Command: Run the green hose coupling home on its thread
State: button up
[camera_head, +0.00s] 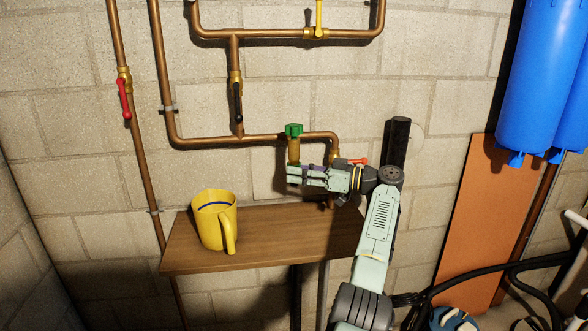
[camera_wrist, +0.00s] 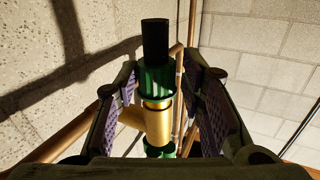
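The green hose coupling (camera_wrist: 157,76) is a ribbed collar with a black hose end (camera_wrist: 155,38) out of one side. Its other side meets a brass fitting (camera_wrist: 158,124), with a narrow brass ring showing at the joint. I cannot tell how far it sits on the thread. A second green part (camera_wrist: 160,150) is on the fitting's other end. In the head view, a green knob (camera_head: 293,130) tops the brass body (camera_head: 293,150). My gripper (camera_wrist: 163,105) is open, with purple pads on both sides of the coupling and gaps between. It also shows in the head view (camera_head: 294,174), hiding the area below the brass.
A wooden shelf (camera_head: 270,255) lies below my gripper, with a yellow mug (camera_head: 215,220) at its left. Copper pipes (camera_head: 250,138) run along the block wall close by. Blue tanks (camera_head: 540,80) hang at right. Dark hoses (camera_head: 480,280) lie at lower right.

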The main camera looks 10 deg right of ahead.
jog(key=shift+o, duration=0.7)
jog(key=shift+f, duration=0.1)
jog(key=shift+f+b, duration=0.25)
jog(key=shift+b, duration=0.3)
jog(key=shift+t, duration=0.3)
jog(key=m+t+h, duration=0.3)
jog(key=m+h, duration=0.2)
jog(key=h, duration=0.1)
jog(key=a+m+t+h, duration=0.1)
jog(key=m+t+h, duration=0.2)
jog(key=m+h, duration=0.2)
jog(key=a+m+t+h, duration=0.1)
jog(key=m+t+h, duration=0.2)
jog(key=m+h, duration=0.2)
jog(key=shift+s+h, duration=0.2)
jog(key=shift+h, duration=0.7)
jog(key=shift+s+h, duration=0.2)
jog(key=shift+h, duration=0.7)
